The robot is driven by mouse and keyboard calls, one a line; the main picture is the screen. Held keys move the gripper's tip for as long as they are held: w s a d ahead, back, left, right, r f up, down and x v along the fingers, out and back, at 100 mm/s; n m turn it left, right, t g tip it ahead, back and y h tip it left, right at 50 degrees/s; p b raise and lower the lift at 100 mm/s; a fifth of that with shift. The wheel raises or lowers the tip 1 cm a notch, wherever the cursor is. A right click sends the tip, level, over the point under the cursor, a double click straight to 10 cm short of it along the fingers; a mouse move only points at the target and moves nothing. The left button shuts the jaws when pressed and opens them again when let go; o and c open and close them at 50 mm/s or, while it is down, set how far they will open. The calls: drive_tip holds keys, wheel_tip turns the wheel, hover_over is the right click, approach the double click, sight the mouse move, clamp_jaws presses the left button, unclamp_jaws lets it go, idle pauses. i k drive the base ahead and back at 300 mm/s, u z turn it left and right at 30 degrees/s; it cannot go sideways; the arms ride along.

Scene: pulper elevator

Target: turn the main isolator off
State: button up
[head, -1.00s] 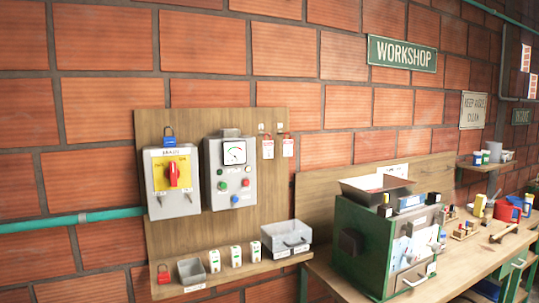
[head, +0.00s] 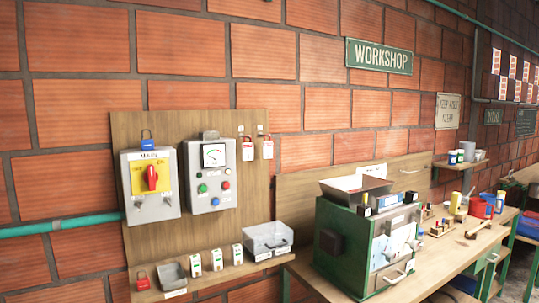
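The main isolator (head: 150,185) is a grey box on a wooden board at the left of the head view. Its label appears to start with "MAIN". A red rotary handle (head: 152,177) sits upright on a yellow plate (head: 164,186) on its front. Small lettering on the plate is too blurred to read surely. A blue padlock (head: 146,140) is at the top of the box. My gripper is not in view.
A grey control box (head: 209,175) with a gauge and coloured buttons is beside the isolator. A shelf below holds a red padlock (head: 142,281), trays and small items.

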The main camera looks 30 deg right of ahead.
sight(150, 177)
drive_tip(key=u, duration=0.45)
drive_tip(key=k, duration=0.55)
drive_tip(key=u, duration=0.8)
drive_tip(key=i, duration=1.3)
drive_tip(key=z, duration=0.7)
